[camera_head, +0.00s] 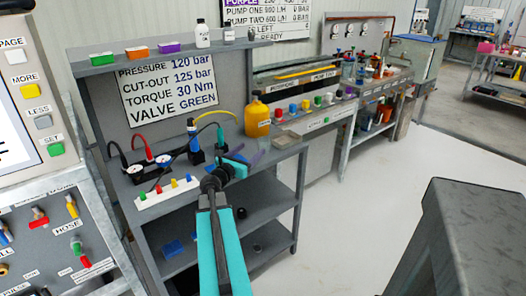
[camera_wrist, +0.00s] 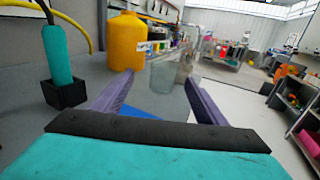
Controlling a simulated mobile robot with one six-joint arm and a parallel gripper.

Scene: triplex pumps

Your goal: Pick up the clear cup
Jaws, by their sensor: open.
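The clear cup (camera_wrist: 165,73) is see-through and faint in the wrist view. It shows ahead, between the tips of my two purple fingers. My gripper (camera_wrist: 160,82) is open around the line to the cup, and I see no contact. In the head view my gripper (camera_head: 247,156) is over the right end of the grey bench, in front of the yellow bottle. I cannot make out the cup clearly there.
The yellow bottle (camera_wrist: 126,42) stands left of the cup; it also shows in the head view (camera_head: 257,117). A teal-handled tool (camera_wrist: 57,58) stands upright in a black holder at left. Gauges and hoses (camera_head: 150,160) crowd the bench's left part. Open floor (camera_head: 365,220) lies right.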

